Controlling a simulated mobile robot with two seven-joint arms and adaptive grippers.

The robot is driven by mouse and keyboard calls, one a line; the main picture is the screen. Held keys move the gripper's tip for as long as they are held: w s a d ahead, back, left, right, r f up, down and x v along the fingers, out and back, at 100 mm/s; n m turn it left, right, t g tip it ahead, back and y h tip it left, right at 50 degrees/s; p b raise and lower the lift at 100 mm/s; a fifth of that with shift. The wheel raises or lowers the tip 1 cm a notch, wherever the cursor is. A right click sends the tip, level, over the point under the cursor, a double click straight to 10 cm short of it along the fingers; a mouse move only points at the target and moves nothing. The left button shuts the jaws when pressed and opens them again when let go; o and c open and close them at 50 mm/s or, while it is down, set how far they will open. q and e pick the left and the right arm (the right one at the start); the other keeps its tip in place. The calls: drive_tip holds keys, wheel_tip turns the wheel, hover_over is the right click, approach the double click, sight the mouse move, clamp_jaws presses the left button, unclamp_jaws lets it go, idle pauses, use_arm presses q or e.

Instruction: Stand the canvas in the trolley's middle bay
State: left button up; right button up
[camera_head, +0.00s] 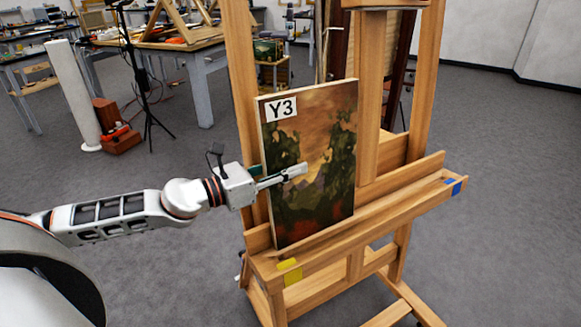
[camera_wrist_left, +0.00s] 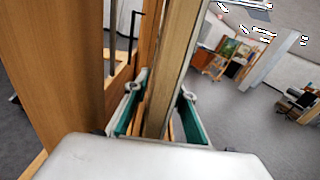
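The canvas (camera_head: 311,205), a dark landscape painting labelled Y3, stands upright on the ledge of a wooden easel (camera_head: 385,213). My left gripper (camera_head: 290,173) is at its left edge, with one finger in front of the painted face and the other mostly hidden behind. In the left wrist view, the canvas edge (camera_wrist_left: 176,70) runs between the two green-padded fingers, with gaps beside the pads, so the gripper is open around it. My right gripper is not in view.
The easel's upright (camera_head: 244,80) stands close behind the canvas and my left gripper. A black tripod stand (camera_head: 149,100), a white column (camera_head: 74,95) and a cluttered workbench (camera_head: 180,48) are further back. Grey floor is clear to the right of the easel.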

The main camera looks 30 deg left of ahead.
sight(265, 175)
use_arm(q)
drive_tip(key=shift+f, duration=0.1)
drive_tip(key=shift+s+a, duration=0.2)
drive_tip(key=shift+s, duration=0.2)
drive_tip(key=v, duration=1.1)
drive_tip(key=shift+s, duration=0.1)
idle(0.4)
idle(0.6)
